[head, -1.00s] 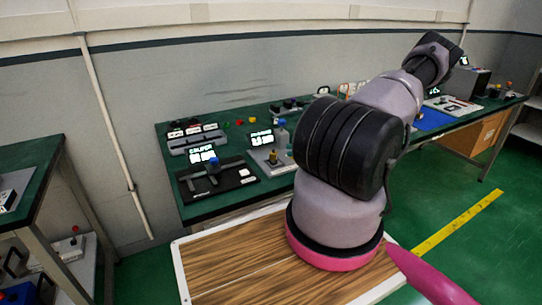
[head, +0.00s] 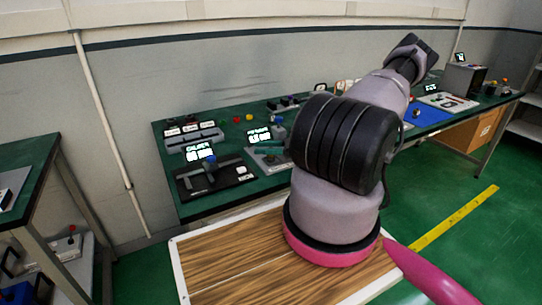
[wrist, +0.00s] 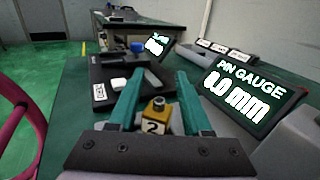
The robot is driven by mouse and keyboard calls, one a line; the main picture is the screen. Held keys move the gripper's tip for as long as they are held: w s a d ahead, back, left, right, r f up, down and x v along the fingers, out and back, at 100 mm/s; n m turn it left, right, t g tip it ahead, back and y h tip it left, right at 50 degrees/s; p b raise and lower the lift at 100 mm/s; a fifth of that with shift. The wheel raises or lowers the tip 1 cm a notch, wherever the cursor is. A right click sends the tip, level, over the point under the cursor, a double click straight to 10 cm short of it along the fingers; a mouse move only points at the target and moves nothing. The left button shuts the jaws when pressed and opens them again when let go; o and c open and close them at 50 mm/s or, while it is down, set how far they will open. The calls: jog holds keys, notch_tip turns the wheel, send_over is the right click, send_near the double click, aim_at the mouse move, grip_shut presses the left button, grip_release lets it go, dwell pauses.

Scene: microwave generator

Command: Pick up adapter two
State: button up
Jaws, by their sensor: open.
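My gripper (wrist: 161,74) is open, with a teal finger to each side of the adapter and a visible gap on both sides. I cannot tell how far down the fingers reach beside it. In the head view the teal fingers of my gripper (head: 270,147) show just left of my arm, by the pin gauge, and the adapter is hidden there.
The pin gauge display (wrist: 245,91), reading 0.0 mm, stands close right of the fingers. The caliper station (head: 215,180) lies beyond the fingers in the wrist view. A blue mat (head: 428,115) lies farther right on the green bench.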

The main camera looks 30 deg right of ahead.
grip_shut()
dwell(0.3)
